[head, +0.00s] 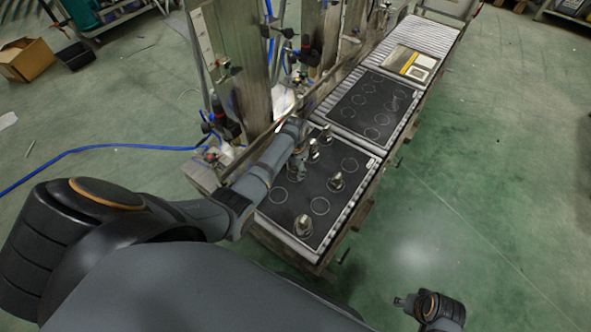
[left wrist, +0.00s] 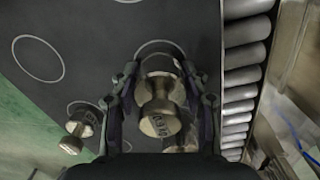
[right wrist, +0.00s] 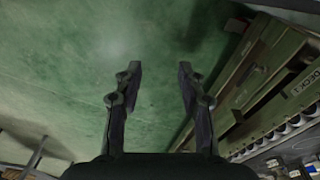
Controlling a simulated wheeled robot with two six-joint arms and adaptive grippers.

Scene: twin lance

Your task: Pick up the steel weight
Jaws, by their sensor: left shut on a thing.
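In the left wrist view, my left gripper (left wrist: 160,78) is shut on a metal weight (left wrist: 160,122), a knobbed shape with dark lettering on its face. The fingers close around it from both sides. In the head view, the left gripper (head: 298,160) is over the near dark board (head: 285,218), and the arm hides part of what it holds. Other similar weights stand on this board: one at the right (head: 336,182), one at the near edge (head: 303,226), and one at the far side (head: 326,136). My right gripper (right wrist: 158,75) is open and empty above the green floor.
The boards lie on a roller conveyor (head: 448,38). A second dark board (head: 365,103) with white circles carries no weights. Upright machine panels and blue hoses border the conveyor's left side. Open green floor (head: 480,190) lies to the right.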

